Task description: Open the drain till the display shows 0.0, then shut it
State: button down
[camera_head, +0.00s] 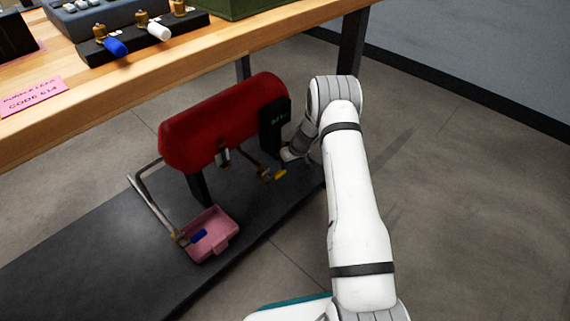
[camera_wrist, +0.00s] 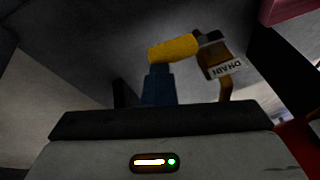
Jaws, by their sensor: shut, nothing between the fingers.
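The red tank (camera_head: 215,120) stands low on a dark platform, with a black display (camera_head: 273,125) at its right end. Green digits glow there, too small to read surely. The drain valve has a yellow handle (camera_head: 280,172) and brass body (camera_head: 264,174) below the tank. In the wrist view the yellow handle (camera_wrist: 173,49) sits left of the brass valve and its DRAIN label (camera_wrist: 227,68). My gripper (camera_head: 289,155) is beside the handle. In the wrist view my shut gripper (camera_wrist: 159,70) has its tips right at the handle; I cannot tell whether they touch.
A pink tray (camera_head: 222,244) with a blue piece lies on the dark platform (camera_head: 100,250), beside a bent metal pipe (camera_head: 155,210). A wooden bench (camera_head: 240,40) overhangs behind, with blue and white handled valves and a pink note (camera_head: 33,97). Grey floor is clear on the right.

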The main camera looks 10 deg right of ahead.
jog(key=shift+s+d+f, duration=0.2)
jog(key=shift+d+f, duration=0.05)
jog(key=shift+f, duration=0.2)
jog(key=w+d+r+p, duration=0.2)
jog(key=d+r+p, duration=0.2)
jog(key=d+r, duration=0.4)
jog(key=shift+d+r, duration=0.2)
jog(key=shift+r, duration=0.45)
